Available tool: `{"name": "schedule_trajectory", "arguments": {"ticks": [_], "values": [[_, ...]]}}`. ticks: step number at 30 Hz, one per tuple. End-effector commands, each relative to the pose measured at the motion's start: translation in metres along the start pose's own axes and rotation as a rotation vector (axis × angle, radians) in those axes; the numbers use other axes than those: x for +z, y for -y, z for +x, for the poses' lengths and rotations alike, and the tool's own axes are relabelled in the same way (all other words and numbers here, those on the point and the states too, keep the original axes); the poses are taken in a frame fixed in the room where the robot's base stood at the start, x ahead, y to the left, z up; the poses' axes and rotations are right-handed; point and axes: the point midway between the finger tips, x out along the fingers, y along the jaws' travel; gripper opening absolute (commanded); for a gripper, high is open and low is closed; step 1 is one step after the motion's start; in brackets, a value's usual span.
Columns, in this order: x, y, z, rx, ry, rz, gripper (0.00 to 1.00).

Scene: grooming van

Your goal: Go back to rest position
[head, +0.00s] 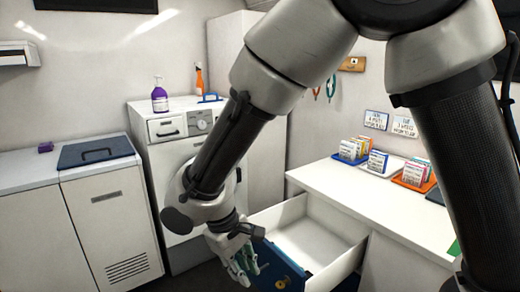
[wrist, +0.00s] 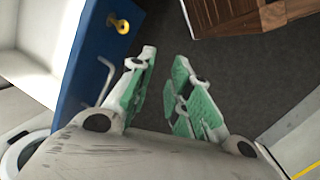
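My gripper (head: 243,268) hangs low beside the blue front (head: 282,262) of an open drawer. In the wrist view its two green-padded fingers (wrist: 165,62) are apart, with dark floor visible between them and nothing held. The blue drawer front (wrist: 90,40) lies just left of the fingers there, with a yellow knob (wrist: 120,25) and a pale bar handle (wrist: 105,78). I see no finger around the handle. The white drawer (head: 312,238) is pulled out from the counter and looks empty inside.
The white counter (head: 395,210) holds trays of colored packets (head: 378,163). A white washer-like machine (head: 168,150) with a purple bottle (head: 159,97) and an orange bottle (head: 199,80) stands behind my arm. A wooden crate (wrist: 235,14) is on the floor ahead.

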Motion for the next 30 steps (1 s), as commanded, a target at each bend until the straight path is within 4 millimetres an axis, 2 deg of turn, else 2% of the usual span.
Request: {"name": "schedule_trajectory", "arguments": {"ticks": [8,14,17,21,24,27,30], "values": [[0.055,-0.06,-0.028,-0.062,0.008,-0.01,0.19],[0.111,-0.121,-0.051,-0.126,-0.035,0.076,0.19],[0.156,-0.158,-0.063,-0.163,-0.081,0.171,0.19],[0.229,-0.2,-0.075,-0.192,-0.178,0.367,0.19],[0.278,-0.218,-0.082,-0.187,-0.259,0.543,0.19],[0.318,-0.232,-0.089,-0.156,-0.336,0.706,0.19],[0.345,-0.241,-0.098,-0.117,-0.392,0.822,0.19]]}}
